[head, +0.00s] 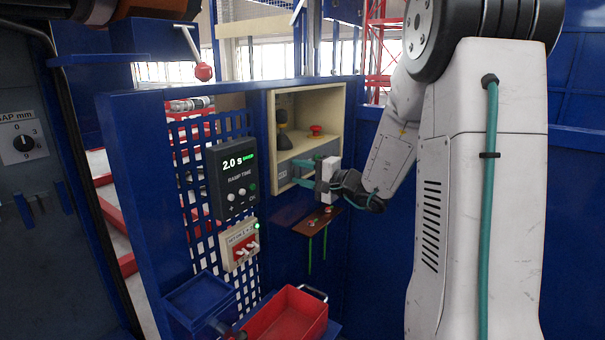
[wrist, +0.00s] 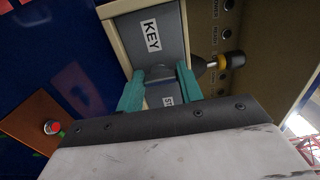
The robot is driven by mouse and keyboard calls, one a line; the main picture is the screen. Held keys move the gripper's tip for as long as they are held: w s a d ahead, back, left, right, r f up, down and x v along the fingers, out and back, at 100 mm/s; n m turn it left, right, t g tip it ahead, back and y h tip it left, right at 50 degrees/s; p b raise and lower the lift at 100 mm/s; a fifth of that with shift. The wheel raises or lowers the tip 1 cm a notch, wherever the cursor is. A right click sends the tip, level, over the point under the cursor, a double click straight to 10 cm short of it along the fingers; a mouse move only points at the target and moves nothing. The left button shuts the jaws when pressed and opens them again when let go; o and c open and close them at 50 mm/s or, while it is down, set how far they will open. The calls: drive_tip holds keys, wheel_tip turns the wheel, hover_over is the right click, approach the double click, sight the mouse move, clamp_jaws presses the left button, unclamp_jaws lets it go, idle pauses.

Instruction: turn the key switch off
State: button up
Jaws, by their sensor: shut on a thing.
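The key switch sits on a grey panel marked KEY (wrist: 152,38) in the lower part of a cream control box (head: 337,103). My gripper (head: 302,174) reaches the box from the right in the head view. In the wrist view my gripper (wrist: 159,80) has its teal fingers closed on the grey key (wrist: 160,72), one finger on each side. A second label below the key is partly covered, with only "ST" readable. The head view does not show the key itself, as the fingers hide it. The key's exact turn angle is hard to tell.
A black joystick (head: 283,138) and a red button (head: 316,130) are in the box above. A brown plate with red buttons (head: 318,221) is below my gripper. A ramp-time display (head: 236,178), a blue bin (head: 203,300) and a red tray (head: 290,318) are to the left and below.

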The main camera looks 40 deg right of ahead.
idle(0.4)
drive_tip(key=o, duration=1)
drive_tip(key=shift+s+f, duration=0.1)
